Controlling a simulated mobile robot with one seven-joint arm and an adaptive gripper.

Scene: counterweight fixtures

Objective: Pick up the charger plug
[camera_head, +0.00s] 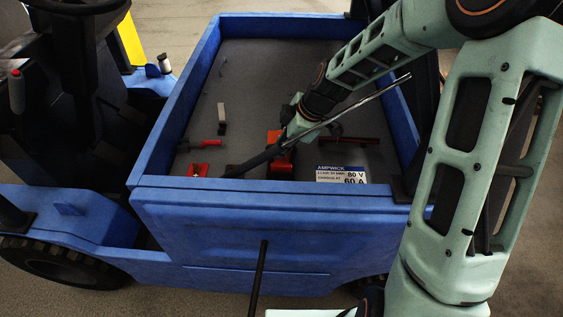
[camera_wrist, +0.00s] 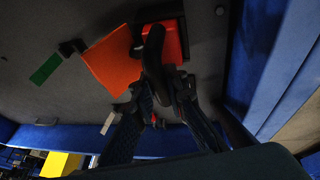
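An orange-red block with a black handle, which I take for the charger plug, lies on the grey floor of the blue bed. In the wrist view its orange face (camera_wrist: 108,58) is at the upper left and its black handle (camera_wrist: 154,48) points toward me. In the head view its red body (camera_head: 274,138) shows partly behind my arm. My gripper (camera_wrist: 157,92) has its two fingers apart, one on each side of the black handle. I see no clear grip; contact is too dark to judge. In the head view my arm hides much of the plug.
The blue bed wall (camera_head: 270,192) surrounds the bed. A rating label (camera_head: 341,175) lies at the near right. A red block (camera_head: 197,170), a red-handled tool (camera_head: 207,144) and a pale upright piece (camera_head: 221,114) are to the left.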

